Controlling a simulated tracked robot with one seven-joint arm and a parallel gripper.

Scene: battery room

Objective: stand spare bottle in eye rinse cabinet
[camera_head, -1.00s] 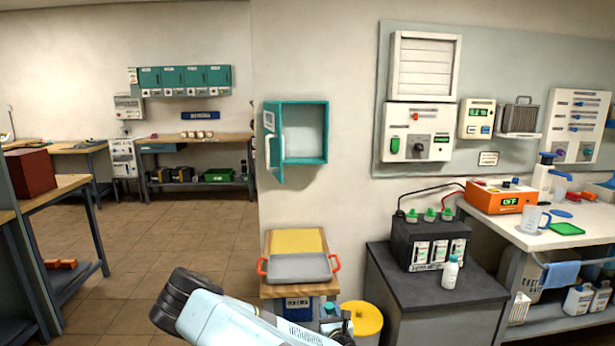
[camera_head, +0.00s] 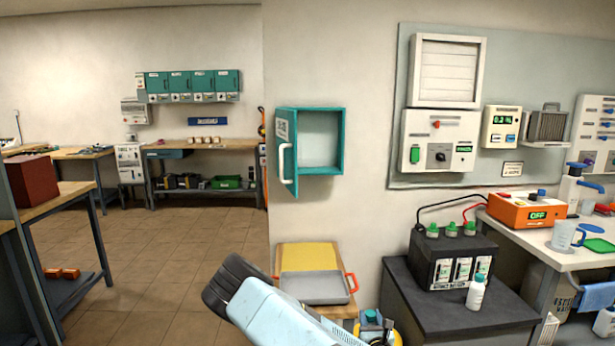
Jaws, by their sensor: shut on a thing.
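The eye rinse cabinet (camera_head: 340,142) is a teal box on the wall. Its door (camera_head: 287,152), with a white handle, stands open to the left, and its pale inside looks empty. A white bottle with a teal cap (camera_head: 477,292) stands upright on the dark counter in front of the black battery. My light blue arm crosses the bottom edge, below the cabinet.
A grey tray with red handles (camera_head: 314,288) sits on a low stand below the cabinet. The black battery (camera_head: 453,258) with green caps occupies the dark counter (camera_head: 420,300). An orange charger (camera_head: 525,210) is on the right bench. Tiled floor (camera_head: 160,240) is open to the left.

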